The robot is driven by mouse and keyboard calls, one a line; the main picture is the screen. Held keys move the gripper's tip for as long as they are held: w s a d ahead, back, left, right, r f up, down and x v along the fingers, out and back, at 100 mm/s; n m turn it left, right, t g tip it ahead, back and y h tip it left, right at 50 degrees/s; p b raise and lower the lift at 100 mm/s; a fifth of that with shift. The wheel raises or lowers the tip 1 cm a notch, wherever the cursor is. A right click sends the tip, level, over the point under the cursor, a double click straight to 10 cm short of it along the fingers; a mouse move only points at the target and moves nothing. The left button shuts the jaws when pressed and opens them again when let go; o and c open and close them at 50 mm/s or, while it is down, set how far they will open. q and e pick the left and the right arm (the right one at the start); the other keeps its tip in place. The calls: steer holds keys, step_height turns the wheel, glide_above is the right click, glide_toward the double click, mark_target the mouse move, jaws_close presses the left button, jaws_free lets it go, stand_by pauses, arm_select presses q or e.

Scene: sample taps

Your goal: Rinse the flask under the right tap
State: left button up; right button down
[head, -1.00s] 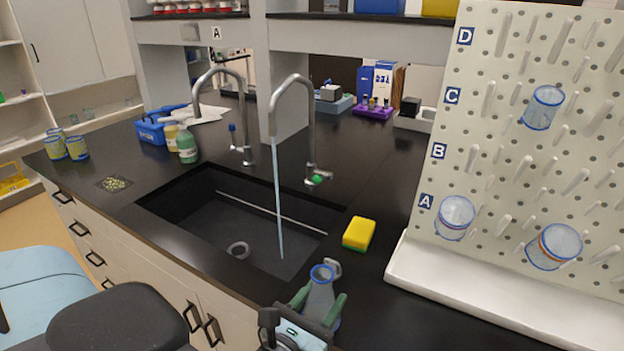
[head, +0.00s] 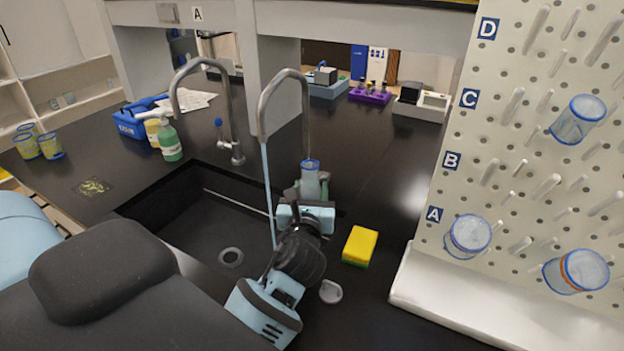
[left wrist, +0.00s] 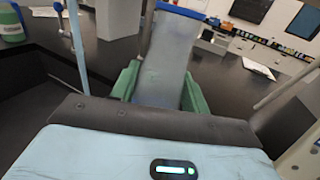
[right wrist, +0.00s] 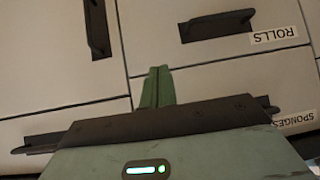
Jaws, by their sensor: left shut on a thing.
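The flask (head: 310,186), clear with a blue rim, is upright in my left gripper (head: 312,190). It appears beside the right tap (head: 285,85), to the right of the falling water stream (head: 268,190) and apart from it. In the left wrist view the flask (left wrist: 163,62) stands between the green fingers, and the stream (left wrist: 76,40) falls to its left. My left arm hides the right tap's base and part of the sink (head: 190,225). My right gripper (right wrist: 157,88) is shut and empty, in front of the cabinet drawers.
A yellow sponge (head: 360,245) and a small pale piece (head: 330,291) lie on the counter right of the sink. The pegboard (head: 530,180) with hanging glassware stands at right. The left tap (head: 205,75) is off. A green bottle (head: 168,140) stands behind the sink at left.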

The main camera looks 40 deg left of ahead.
arm_select(q)
steer(key=shift+w+a, duration=0.1)
steer(key=shift+s, duration=0.2)
steer(key=s+a+f, duration=0.1)
steer(key=a+f, duration=0.1)
steer(key=a, duration=0.9)
steer(key=shift+a+f, duration=0.15)
steer(key=shift+f, duration=0.25)
stand_by(3.0)
steer(key=shift+w+d, duration=0.15)
steer(key=shift+d, duration=1.25)
steer(key=shift+w+d, duration=0.1)
steer(key=shift+d, duration=1.3)
steer(key=shift+w+d+r, duration=0.15)
steer(key=shift+d+r, duration=0.35)
steer(key=shift+d, duration=0.65)
steer(key=shift+w+d+r, duration=0.1)
steer(key=shift+d+r, duration=0.45)
steer(key=shift+d, duration=0.6)
steer(key=shift+w+d+r, duration=0.15)
steer(key=shift+d+r, duration=0.35)
steer(key=shift+d, duration=0.65)
